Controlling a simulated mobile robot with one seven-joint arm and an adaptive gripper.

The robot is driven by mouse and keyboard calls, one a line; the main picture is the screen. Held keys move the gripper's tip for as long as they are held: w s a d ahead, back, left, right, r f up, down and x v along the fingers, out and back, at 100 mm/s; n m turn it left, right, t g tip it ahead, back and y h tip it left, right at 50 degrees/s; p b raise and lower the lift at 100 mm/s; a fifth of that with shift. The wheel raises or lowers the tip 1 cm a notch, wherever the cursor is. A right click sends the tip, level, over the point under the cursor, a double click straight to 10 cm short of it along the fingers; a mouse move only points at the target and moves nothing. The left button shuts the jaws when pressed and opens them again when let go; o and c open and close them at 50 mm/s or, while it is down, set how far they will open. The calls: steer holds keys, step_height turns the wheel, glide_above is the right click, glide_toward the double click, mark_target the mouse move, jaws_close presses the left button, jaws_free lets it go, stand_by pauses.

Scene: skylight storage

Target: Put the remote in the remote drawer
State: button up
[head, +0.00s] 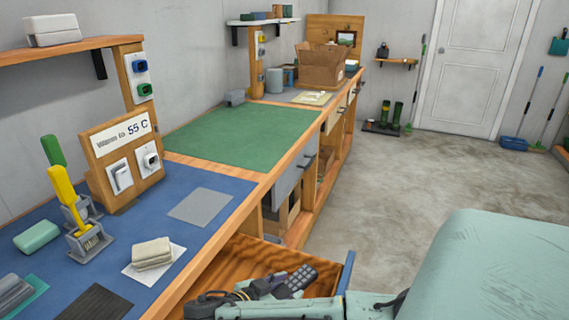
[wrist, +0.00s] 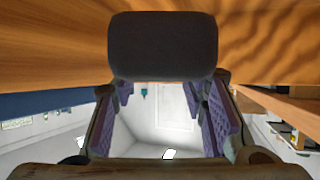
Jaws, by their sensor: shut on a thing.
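The dark grey remote (head: 301,277) with small buttons is at the bottom of the head view, over or inside an open drawer (head: 232,258) with a bare wooden inside. My gripper (head: 284,288) is shut on the remote, reaching in from the drawer's front right. In the wrist view, a dark rounded block (wrist: 163,47), which looks like the remote, spans the ends of my gripper's purple-padded fingers (wrist: 163,105). Wood lies close behind it. I cannot tell whether the remote touches the drawer floor. No drawer label is readable.
The drawer's blue-grey front edge (head: 346,272) stands right of the remote. The workbench's blue mat (head: 150,215) to the left holds a sponge stack (head: 152,253), brushes and a switch stand (head: 122,165). The concrete floor (head: 420,180) to the right is open.

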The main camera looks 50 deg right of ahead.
steer(key=shift+f+b, duration=1.2)
steer(key=shift+f, duration=1.8)
steer(key=shift+f, duration=0.1)
steer(key=shift+f, duration=0.15)
steer(key=o, duration=1.3)
